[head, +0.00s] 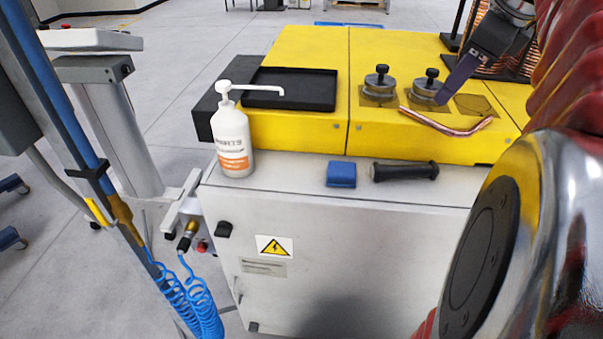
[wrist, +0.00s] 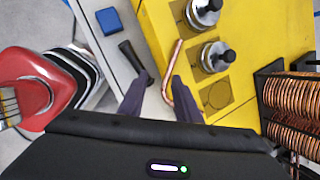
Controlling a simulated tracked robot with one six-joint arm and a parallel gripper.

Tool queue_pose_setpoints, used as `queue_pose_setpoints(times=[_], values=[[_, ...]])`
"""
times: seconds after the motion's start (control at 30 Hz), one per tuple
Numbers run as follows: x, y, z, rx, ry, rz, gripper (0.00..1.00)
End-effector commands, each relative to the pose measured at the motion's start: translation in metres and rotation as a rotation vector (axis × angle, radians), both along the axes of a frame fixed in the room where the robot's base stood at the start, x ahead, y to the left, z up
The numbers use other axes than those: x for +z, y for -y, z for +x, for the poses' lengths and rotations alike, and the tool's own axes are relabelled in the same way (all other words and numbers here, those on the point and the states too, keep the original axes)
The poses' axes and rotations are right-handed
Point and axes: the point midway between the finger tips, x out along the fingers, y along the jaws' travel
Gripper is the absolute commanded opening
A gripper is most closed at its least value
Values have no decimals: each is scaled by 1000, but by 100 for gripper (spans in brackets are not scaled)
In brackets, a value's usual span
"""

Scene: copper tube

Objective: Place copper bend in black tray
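The copper bend (head: 445,123) is a thin copper tube bent at its right end. It lies along the front edge of the yellow machine top. In the wrist view the bend (wrist: 165,84) shows between and beyond my fingers. My gripper (head: 442,100) is above and behind the bend in the head view, with one purple finger visible. In the wrist view my gripper (wrist: 161,76) is open, its two fingers apart with nothing held. The black tray (head: 322,106) is shallow, looks empty and lies on the yellow top to the left.
Two metal clamps with black knobs (head: 380,78) stand on the yellow machine (head: 300,48) behind the bend. A white pump bottle (head: 232,138) stands by the tray's front left corner. A blue block (head: 341,174) and a black handle (head: 404,171) lie on the grey ledge.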

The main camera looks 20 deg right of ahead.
Motion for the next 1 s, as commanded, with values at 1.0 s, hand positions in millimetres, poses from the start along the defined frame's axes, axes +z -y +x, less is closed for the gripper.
queue_pose_setpoints(times=[1.0], values=[[-165,-254,-32,1856,-38,-859,30]])
